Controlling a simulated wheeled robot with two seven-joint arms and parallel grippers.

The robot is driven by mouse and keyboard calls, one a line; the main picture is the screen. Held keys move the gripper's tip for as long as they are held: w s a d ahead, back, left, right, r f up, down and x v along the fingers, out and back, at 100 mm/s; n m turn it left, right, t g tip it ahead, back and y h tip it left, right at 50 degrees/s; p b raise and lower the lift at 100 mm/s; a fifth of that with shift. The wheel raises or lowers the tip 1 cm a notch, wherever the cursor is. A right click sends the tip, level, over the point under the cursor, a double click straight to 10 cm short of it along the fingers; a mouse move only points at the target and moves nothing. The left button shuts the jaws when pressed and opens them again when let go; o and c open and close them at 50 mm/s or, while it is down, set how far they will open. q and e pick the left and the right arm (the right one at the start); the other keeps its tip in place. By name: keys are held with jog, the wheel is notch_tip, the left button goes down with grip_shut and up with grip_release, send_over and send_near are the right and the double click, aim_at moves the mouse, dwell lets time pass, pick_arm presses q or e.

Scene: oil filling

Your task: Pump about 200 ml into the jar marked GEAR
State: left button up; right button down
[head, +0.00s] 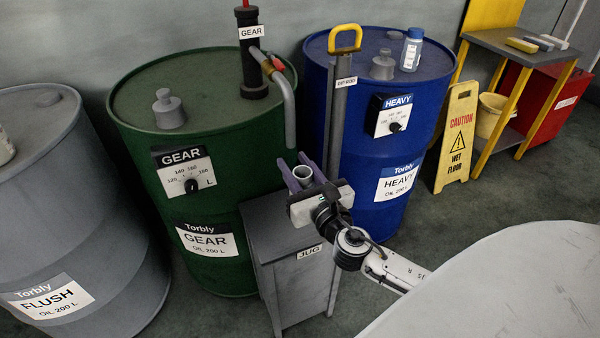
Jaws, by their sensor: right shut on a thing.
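The green GEAR drum (225,150) carries a black hand pump (252,60) with a GEAR tag and a grey spout (289,110) that bends down over the drum's right side. My right gripper (303,178) has purple fingers shut on a small grey open-topped vessel (302,171), just below and slightly right of the spout's end. No marking on the vessel shows, and its inside is too small to read. A grey stand (295,255) labelled JUG is below the gripper. My left gripper is not in view.
A blue HEAVY drum (385,150) is behind right, with a bottle (411,50) on top. A yellow-handled rod (340,90) stands close behind my gripper. A grey FLUSH drum (70,210) is left. A wet-floor sign (457,140) and side table (520,42) are right.

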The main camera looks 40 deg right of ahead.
jog(key=x, duration=0.6)
jog(key=shift+w+b, duration=0.15)
jog(key=shift+b, duration=0.2)
dwell(2.4)
